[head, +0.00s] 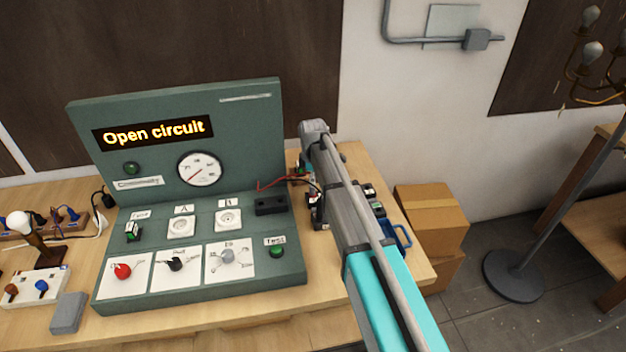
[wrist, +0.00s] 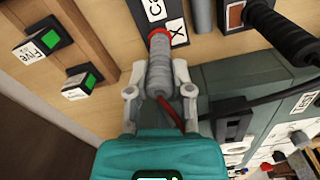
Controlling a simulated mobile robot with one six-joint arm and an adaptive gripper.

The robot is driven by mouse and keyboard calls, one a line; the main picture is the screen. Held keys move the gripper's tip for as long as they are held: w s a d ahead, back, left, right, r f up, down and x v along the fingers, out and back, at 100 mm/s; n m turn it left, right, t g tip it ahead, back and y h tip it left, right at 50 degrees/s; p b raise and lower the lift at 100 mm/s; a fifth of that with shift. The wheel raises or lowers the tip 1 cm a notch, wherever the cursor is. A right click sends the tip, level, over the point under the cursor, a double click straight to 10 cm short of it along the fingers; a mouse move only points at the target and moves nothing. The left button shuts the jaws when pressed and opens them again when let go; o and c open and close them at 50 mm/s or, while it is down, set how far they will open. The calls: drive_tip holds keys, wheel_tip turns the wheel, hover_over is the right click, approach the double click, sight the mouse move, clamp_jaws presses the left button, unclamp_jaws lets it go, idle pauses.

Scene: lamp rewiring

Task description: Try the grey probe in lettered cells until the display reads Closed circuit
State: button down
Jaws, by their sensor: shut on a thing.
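In the wrist view my gripper (wrist: 160,78) is shut on the grey probe (wrist: 160,62), a ribbed grey handle with a red ring at its far end and a red cable. The probe's far end meets a dark block (wrist: 148,12) with white labels, one starting with C and one reading X. Whether its tip is inside a cell is hidden. In the head view my arm covers most of the gripper and the probe. The display (head: 155,132) on the green test panel (head: 240,125) reads "Open circuit".
A black-handled probe (wrist: 285,32) stands in a brown-faced block at the wrist view's right, with a black cable. Two green-topped blocks (wrist: 42,42) sit at left. The panel's dial (head: 199,169) and green Test button (head: 277,251) are unobstructed. Cardboard boxes (head: 430,215) stand right of the table.

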drive_tip(key=shift+f, duration=0.2)
drive_tip(key=shift+c, duration=2.2)
unclamp_jaws()
drive_tip(key=shift+r, duration=0.15)
